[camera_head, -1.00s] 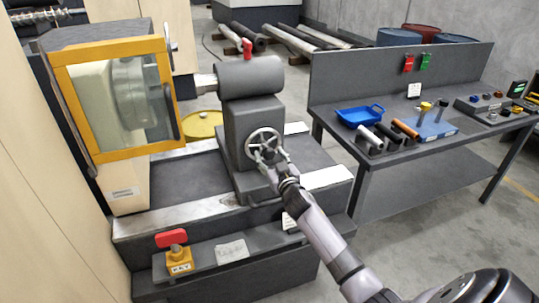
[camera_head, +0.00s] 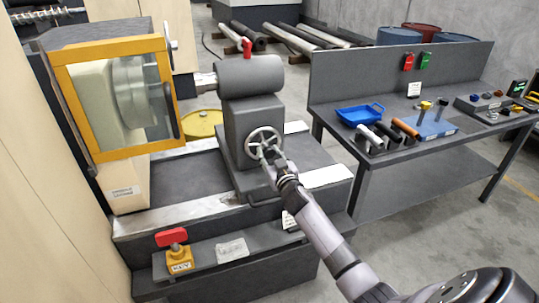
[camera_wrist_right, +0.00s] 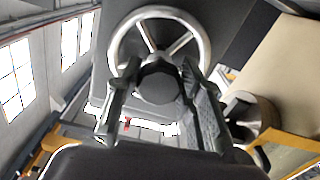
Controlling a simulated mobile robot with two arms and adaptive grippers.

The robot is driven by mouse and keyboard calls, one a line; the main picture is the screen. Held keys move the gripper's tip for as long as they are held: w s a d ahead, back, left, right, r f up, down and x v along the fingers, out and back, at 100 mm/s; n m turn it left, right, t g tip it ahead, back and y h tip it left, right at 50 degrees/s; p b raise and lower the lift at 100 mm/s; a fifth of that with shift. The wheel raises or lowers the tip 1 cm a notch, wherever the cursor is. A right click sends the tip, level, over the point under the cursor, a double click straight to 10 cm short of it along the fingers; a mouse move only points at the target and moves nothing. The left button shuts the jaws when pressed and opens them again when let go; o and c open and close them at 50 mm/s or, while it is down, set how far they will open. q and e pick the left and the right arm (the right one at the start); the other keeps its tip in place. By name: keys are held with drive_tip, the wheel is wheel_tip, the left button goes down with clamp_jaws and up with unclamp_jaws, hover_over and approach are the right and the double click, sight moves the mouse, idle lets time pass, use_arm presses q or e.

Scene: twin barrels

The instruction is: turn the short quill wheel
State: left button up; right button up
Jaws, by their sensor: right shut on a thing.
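The short quill wheel (camera_head: 251,138) is a silver handwheel with spokes, on the front of the grey tailstock (camera_head: 245,115). My right gripper (camera_head: 266,153) is at the wheel's lower right and is shut on it. In the right wrist view, the wheel's rim (camera_wrist_right: 205,42) arches beyond the fingers. The two dark fingers (camera_wrist_right: 157,75) lie on either side of the dark round hub. The exact finger contact is hard to make out. My left gripper is not in view.
A yellow-framed guard (camera_head: 110,155) stands left of the tailstock. A red-handled switch (camera_head: 178,262) is on the front ledge. A workbench (camera_head: 420,165) with a blue tray (camera_head: 360,115) and tools stands at the right. Open floor lies between the bench and machine.

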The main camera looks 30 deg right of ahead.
drive_tip(key=c, duration=0.3)
drive_tip(key=n, duration=0.5)
drive_tip(key=shift+n+b, duration=0.3)
drive_tip(key=shift+n, duration=0.1)
drive_tip(key=n, duration=0.5)
drive_tip(key=shift+d, duration=0.1)
drive_tip(key=n, duration=0.6)
drive_tip(key=shift+r+n, duration=0.15)
drive_tip(key=shift+n, duration=0.25)
drive_tip(key=n, duration=0.5)
drive_tip(key=shift+n, duration=0.3)
